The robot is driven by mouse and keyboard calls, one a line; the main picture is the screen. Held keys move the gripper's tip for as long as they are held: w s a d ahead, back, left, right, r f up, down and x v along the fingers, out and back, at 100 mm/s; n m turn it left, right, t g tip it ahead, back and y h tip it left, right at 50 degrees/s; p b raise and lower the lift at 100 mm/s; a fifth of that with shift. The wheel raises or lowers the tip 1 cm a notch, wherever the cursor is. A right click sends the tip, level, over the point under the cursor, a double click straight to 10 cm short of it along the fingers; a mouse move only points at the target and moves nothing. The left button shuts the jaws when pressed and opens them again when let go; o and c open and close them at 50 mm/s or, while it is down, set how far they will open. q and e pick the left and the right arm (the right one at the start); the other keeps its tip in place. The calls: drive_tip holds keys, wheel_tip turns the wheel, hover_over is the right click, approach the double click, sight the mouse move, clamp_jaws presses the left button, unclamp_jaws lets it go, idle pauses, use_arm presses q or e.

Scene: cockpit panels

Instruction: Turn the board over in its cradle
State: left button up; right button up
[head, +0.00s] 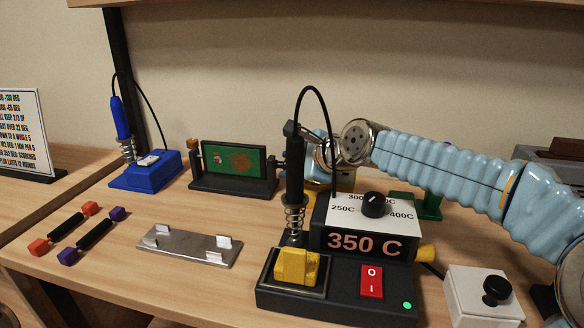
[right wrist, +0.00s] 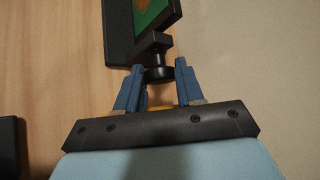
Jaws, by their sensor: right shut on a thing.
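The green board (head: 233,161) with a brown patch stands upright on edge in its black cradle (head: 232,188) at the back, left of the middle in the head view. A brass-coloured post (head: 194,146) stands at the cradle's left end. In the right wrist view, part of the board (right wrist: 150,14) and the black frame (right wrist: 119,32) show at the top. My right gripper (right wrist: 159,67) is shut on the cradle's black knob (right wrist: 158,75), at the board's right end. In the head view the soldering iron partly hides this grip. My left gripper is not in view.
A soldering station (head: 365,245) with a black iron (head: 295,165) stands in front of my right arm. A blue station (head: 148,172) stands left of the cradle. A metal plate (head: 190,250), two dark bars with coloured ends, and a white box (head: 480,300) are nearer.

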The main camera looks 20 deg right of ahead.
drive_tip(key=shift+n+t+h, duration=0.3)
drive_tip(key=shift+t, duration=0.1)
drive_tip(key=o, duration=1)
drive_tip(key=shift+o, duration=0.2)
drive_tip(key=v, duration=1.3)
drive_tip(key=shift+s+d, duration=0.15)
drive_tip(key=shift+s, duration=0.25)
drive_tip(key=shift+r, duration=0.1)
